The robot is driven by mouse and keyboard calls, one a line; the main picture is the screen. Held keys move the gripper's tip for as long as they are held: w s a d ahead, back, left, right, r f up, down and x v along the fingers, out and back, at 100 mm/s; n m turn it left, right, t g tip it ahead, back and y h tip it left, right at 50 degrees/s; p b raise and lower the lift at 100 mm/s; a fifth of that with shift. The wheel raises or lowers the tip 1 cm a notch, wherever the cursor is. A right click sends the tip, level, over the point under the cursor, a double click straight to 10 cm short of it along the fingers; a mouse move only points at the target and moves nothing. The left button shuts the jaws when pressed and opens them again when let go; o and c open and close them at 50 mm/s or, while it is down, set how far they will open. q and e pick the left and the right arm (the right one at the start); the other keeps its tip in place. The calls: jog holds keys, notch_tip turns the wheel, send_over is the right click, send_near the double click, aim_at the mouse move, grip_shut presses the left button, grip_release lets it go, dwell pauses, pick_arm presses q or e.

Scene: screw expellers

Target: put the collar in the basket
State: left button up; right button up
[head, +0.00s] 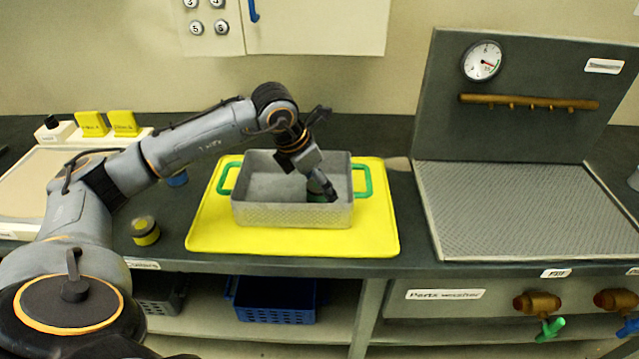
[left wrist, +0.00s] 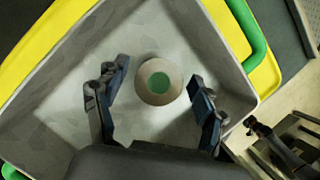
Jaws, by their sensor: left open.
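The basket (head: 290,215) is a grey metal tray with green handles, standing on a yellow mat. A round collar, tan-grey with a green centre (left wrist: 160,82), is inside the basket in the left wrist view. In the head view its green part (head: 316,198) shows low inside the basket, partly hidden by my gripper. My left gripper (head: 325,190) reaches down into the basket. In the left wrist view its fingers (left wrist: 158,80) are open, one on each side of the collar, with visible gaps. My right gripper is not in view.
The yellow mat (head: 210,235) lies under the basket. A yellow-banded piece (head: 145,231) and a blue one (head: 177,178) stand on the counter to the left. A parts washer with a grated top (head: 530,210) and upright back panel stands at the right.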

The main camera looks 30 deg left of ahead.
pick_arm(q)
jog(key=v, duration=1.1)
jog(key=shift+s, duration=0.2)
jog(key=shift+r, duration=0.1)
